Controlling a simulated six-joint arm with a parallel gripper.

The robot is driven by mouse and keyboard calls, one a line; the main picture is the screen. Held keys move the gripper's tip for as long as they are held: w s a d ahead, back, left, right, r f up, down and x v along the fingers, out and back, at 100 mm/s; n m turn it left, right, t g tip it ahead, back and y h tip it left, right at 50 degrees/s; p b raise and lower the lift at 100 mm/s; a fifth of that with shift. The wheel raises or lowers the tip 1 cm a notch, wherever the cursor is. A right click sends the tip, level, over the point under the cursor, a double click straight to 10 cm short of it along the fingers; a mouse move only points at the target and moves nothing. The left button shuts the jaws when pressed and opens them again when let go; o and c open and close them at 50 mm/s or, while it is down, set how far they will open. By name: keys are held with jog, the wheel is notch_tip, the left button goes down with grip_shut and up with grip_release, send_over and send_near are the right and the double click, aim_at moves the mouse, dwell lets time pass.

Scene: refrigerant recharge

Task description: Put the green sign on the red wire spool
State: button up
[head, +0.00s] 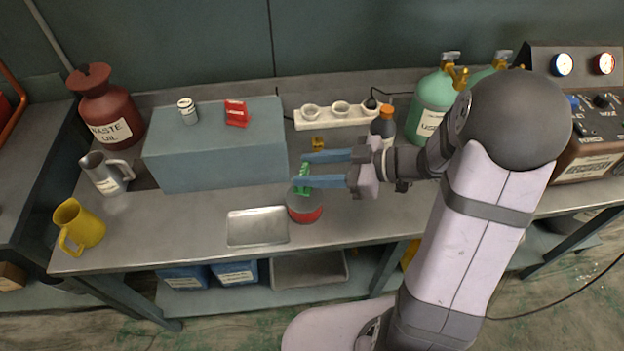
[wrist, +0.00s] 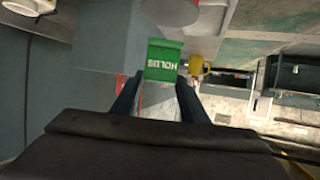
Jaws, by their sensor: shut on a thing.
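The green sign (head: 303,178) is between my gripper's blue fingers in the head view. In the wrist view the green sign (wrist: 163,60) faces the camera, with white lettering that appears upside down. My gripper (head: 300,170) is shut on it. The red wire spool (head: 306,211) stands on the bench just below the sign, with a dark grey top and a red side. The sign appears over or just behind the spool's far part. I cannot tell whether they touch.
A metal tray (head: 257,228) lies left of the spool. A grey box (head: 220,155) behind it carries a red sign (head: 236,113) and a white can (head: 187,110). A white strip (head: 335,116), dark bottle (head: 383,124) and green cylinder (head: 434,108) stand at the back.

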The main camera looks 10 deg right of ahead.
jog(key=shift+f, duration=2)
jog(key=shift+f, duration=0.2)
jog(key=o, duration=1.1)
jog(key=shift+c, duration=0.2)
jog(key=shift+r, duration=0.1)
jog(key=shift+r, duration=0.15)
jog(key=b+v, duration=0.1)
jog(key=v, duration=1.1)
